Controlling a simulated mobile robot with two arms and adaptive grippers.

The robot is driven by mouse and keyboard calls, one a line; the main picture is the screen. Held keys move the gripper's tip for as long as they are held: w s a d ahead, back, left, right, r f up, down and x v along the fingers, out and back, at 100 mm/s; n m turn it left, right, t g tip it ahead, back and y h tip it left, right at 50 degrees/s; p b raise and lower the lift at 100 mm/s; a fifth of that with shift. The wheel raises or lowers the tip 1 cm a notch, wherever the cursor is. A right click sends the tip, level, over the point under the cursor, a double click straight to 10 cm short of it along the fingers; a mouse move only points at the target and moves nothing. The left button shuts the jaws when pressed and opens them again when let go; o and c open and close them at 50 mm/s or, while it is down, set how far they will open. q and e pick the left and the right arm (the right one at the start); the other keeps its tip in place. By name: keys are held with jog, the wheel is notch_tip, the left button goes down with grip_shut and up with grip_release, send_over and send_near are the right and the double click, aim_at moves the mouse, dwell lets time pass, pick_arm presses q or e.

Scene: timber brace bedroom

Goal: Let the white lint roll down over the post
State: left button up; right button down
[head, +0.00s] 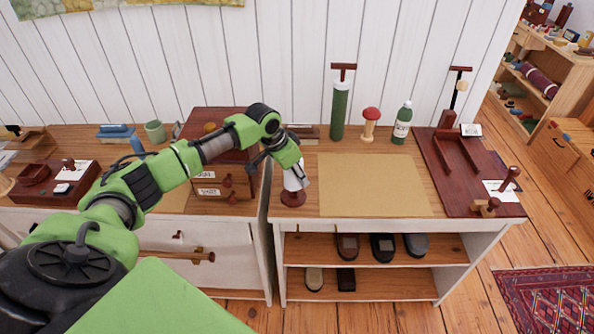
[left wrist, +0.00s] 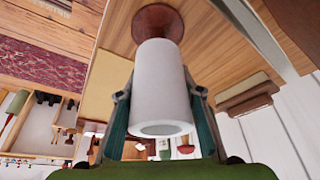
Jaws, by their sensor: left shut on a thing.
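The white lint roll (head: 292,180) is upright between the fingers of my left gripper (head: 293,172), which is shut on it. In the left wrist view the hollow roll (left wrist: 161,90) sits between the two teal-padded fingers (left wrist: 160,112). A round dark red-brown base (head: 292,199) shows directly below the roll, and it also shows past the roll's far end in the left wrist view (left wrist: 158,20). My right gripper is not in view.
A tan mat (head: 375,185) lies clear just right of the roll. Behind it stand a green cylinder with a T-handle (head: 339,110), a red-topped wooden mushroom (head: 370,122) and a green bottle (head: 402,124). A dark drawer box (head: 222,183) is close on the left.

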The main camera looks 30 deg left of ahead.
pick_arm(q)
jog(key=shift+f+b, duration=0.8)
jog(key=shift+f, duration=1.2)
jog(key=o, duration=1.2)
jog(key=v, duration=1.2)
jog(key=shift+f, duration=0.1)
